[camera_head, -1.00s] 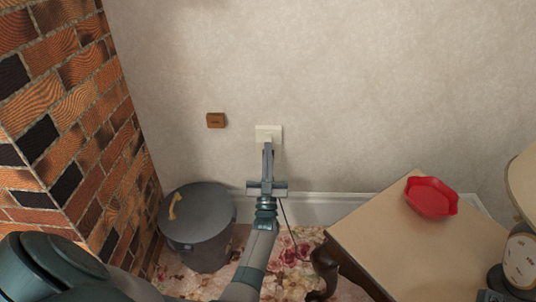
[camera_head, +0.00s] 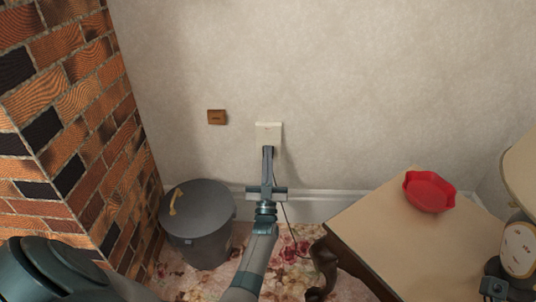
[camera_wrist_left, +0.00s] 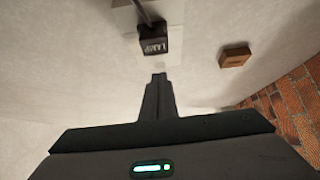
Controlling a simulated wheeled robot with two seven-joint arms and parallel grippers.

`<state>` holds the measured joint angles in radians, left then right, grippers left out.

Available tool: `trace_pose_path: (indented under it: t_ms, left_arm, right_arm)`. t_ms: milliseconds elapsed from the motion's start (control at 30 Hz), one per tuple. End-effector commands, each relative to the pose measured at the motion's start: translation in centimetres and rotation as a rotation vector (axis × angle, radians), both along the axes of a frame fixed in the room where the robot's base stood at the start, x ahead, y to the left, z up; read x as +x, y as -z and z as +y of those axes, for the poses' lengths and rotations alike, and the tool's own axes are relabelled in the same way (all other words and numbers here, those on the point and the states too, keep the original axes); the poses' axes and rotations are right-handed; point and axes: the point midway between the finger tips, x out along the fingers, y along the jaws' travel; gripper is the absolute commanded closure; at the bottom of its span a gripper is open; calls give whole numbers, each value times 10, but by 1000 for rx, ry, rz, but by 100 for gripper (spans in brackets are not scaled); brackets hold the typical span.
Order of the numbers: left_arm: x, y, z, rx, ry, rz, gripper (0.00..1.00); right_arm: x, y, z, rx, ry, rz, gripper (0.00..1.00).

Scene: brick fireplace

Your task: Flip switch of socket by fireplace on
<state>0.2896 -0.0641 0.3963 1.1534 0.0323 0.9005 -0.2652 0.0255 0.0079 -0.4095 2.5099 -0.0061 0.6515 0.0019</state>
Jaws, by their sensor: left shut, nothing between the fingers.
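The white socket (camera_head: 268,131) is on the plain wall, right of the brick fireplace. In the left wrist view, the socket plate (camera_wrist_left: 168,18) shows at the top, with a black plug (camera_wrist_left: 153,40) marked "LAMP" in it. My left gripper (camera_head: 267,150) is shut and empty, its tips over the lower edge of the socket in the head view. In the left wrist view, the closed fingertips (camera_wrist_left: 159,77) point at the socket, close below the plug; I cannot tell whether they touch anything. The switch itself and its position cannot be made out. My right gripper is not in view.
A small brown box (camera_head: 216,117) is on the wall left of the socket. A grey lidded bin (camera_head: 198,215) stands beside the brick fireplace (camera_head: 75,120). A wooden table (camera_head: 400,240) with a red dish (camera_head: 430,191) is at the right. A dark cord (camera_head: 286,216) hangs near my arm.

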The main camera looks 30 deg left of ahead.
Motion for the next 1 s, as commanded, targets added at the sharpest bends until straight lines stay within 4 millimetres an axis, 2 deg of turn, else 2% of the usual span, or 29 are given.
trace_pose_path:
  t_ms: [300, 700, 1000]
  left_arm:
    - [-16, 23, -10, -1, 1, 3, 100]
    - [-47, 70, -28, -2, 0, 3, 100]
    - [-54, 81, -33, -1, 0, 1, 100]
  right_arm:
    - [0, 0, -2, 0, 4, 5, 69]
    - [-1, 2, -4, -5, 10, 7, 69]
    - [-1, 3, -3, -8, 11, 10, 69]
